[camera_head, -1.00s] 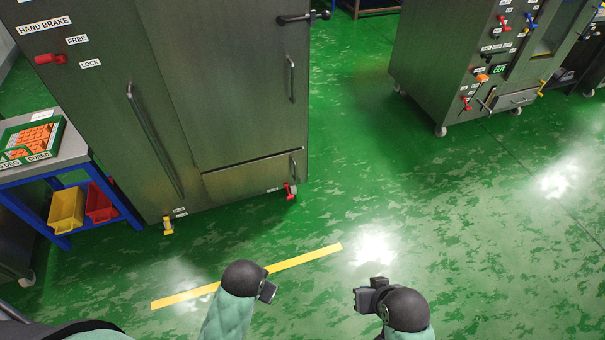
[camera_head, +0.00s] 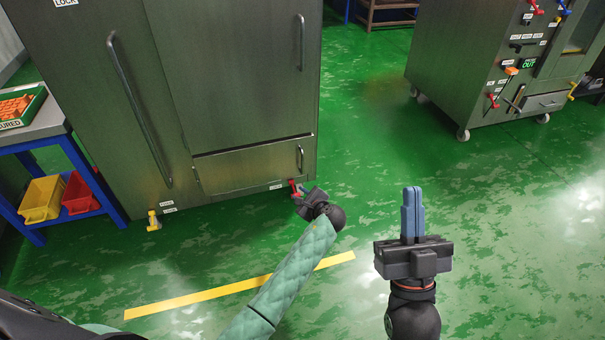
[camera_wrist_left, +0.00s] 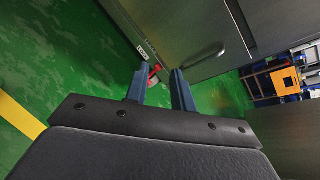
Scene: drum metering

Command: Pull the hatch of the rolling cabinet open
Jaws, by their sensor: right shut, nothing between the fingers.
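The rolling cabinet (camera_head: 225,80) is a tall dark steel cabinet at the left of the head view. Its hatch (camera_head: 245,168) is a low, wide panel near the bottom and looks closed. The hatch has a small upright bar handle (camera_head: 300,157) at its right end. A bar handle (camera_wrist_left: 207,54) also shows in the left wrist view, ahead of the fingers. My left gripper (camera_head: 302,197) is low in front of the cabinet's right bottom corner, below the handle. Its fingers (camera_wrist_left: 160,88) are apart and empty. My right gripper (camera_head: 412,200) is shut and empty, well right of the cabinet.
A red lever (camera_head: 294,187) is by the left gripper and shows near its fingertips in the left wrist view (camera_wrist_left: 154,72). A yellow lever (camera_head: 153,221) is at the cabinet's left foot. A blue-framed table (camera_head: 45,135) stands left. Another cabinet (camera_head: 460,75) stands right. Green floor between is clear.

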